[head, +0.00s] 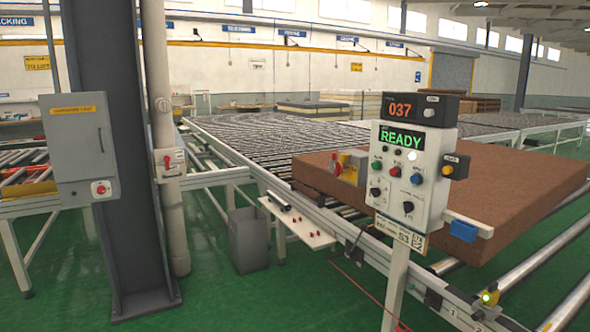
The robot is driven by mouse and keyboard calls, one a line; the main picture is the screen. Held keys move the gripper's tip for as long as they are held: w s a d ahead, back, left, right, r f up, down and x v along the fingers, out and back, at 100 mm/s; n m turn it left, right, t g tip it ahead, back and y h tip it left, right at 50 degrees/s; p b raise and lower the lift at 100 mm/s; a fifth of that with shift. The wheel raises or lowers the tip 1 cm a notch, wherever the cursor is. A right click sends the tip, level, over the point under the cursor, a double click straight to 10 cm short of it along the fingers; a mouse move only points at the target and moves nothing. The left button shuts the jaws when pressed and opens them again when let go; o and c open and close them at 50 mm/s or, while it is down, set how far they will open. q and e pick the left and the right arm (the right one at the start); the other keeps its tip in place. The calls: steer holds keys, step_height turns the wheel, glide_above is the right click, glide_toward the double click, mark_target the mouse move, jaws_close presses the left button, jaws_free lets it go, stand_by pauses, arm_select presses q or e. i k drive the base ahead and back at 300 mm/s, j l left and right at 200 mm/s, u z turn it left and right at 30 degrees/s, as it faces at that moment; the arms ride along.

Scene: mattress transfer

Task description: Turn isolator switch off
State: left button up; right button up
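A grey electrical cabinet (78,145) with a yellow label is at the left, beside a dark steel column. A red rotary switch (101,188) on a white plate is on its lower right. A second small box with a red handle (167,161) is on the pale vertical pipe right of the column. A red and yellow switch unit (348,167) is left of the control panel. I cannot tell for sure which is the isolator switch. The switch positions are too small to read. Neither of my grippers is in view.
A white control panel (409,178) reading READY stands on a post at the right, with a 037 display (406,108) above. A brown mattress (505,195) lies on the roller conveyor behind it. A grey bin (248,240) stands on the green floor, which is clear in front.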

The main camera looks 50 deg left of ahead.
mark_target(338, 168)
steer(key=u, duration=1.45)
steer(key=i+j, duration=1.35)
steer(key=i+l+z, duration=0.05)
